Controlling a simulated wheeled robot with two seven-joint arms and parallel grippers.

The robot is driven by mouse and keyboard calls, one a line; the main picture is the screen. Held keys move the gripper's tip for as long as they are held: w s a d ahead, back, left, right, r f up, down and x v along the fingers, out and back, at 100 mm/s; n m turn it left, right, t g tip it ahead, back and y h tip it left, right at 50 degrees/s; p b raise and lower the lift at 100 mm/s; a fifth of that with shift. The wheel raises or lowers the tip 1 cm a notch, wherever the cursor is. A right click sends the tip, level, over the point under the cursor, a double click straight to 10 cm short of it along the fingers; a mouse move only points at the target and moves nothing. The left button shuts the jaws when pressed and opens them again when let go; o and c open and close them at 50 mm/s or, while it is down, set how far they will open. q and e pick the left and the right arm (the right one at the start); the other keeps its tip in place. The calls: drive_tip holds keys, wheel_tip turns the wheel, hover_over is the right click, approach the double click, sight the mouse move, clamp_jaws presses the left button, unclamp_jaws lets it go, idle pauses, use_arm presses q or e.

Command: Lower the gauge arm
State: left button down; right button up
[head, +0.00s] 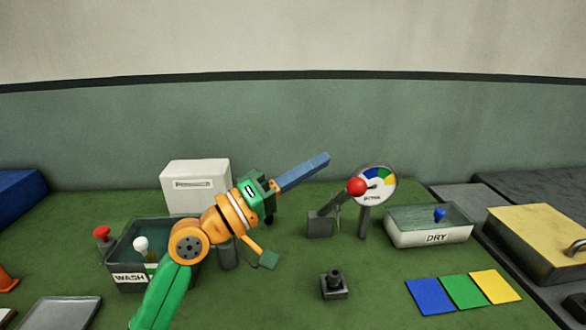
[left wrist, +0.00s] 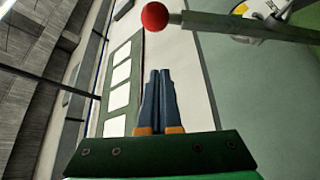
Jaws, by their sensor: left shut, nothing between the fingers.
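The gauge arm ends in a red ball (head: 356,187) and slopes up to the right from a dark grey bracket (head: 319,224). The round dial (head: 377,184) with coloured sectors stands just behind the ball. My left gripper (head: 326,158) has its blue fingers shut and empty, pointing up and right; in the picture its tips are above and left of the ball. In the left wrist view the shut fingers (left wrist: 159,78) point toward the red ball (left wrist: 155,16), with a visible gap. The arm's dark bar (left wrist: 235,26) runs right from the ball. My right gripper is not in view.
A WASH bin (head: 128,278) and a white box (head: 195,187) are at the left. A DRY tray (head: 428,235) stands right of the dial. A small dark post (head: 334,284) and coloured cards (head: 464,292) lie in front. The green top between them is clear.

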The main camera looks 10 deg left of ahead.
use_arm(q)
drive_tip(key=d, duration=0.1)
drive_tip(key=d+f+p, duration=0.1)
drive_tip(key=d+p, duration=0.1)
drive_tip(key=d, duration=0.1)
drive_tip(key=shift+s+f, duration=0.15)
drive_tip(key=shift+s, duration=0.25)
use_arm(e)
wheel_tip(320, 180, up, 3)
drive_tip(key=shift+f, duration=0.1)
use_arm(q)
drive_tip(key=shift+f, duration=0.1)
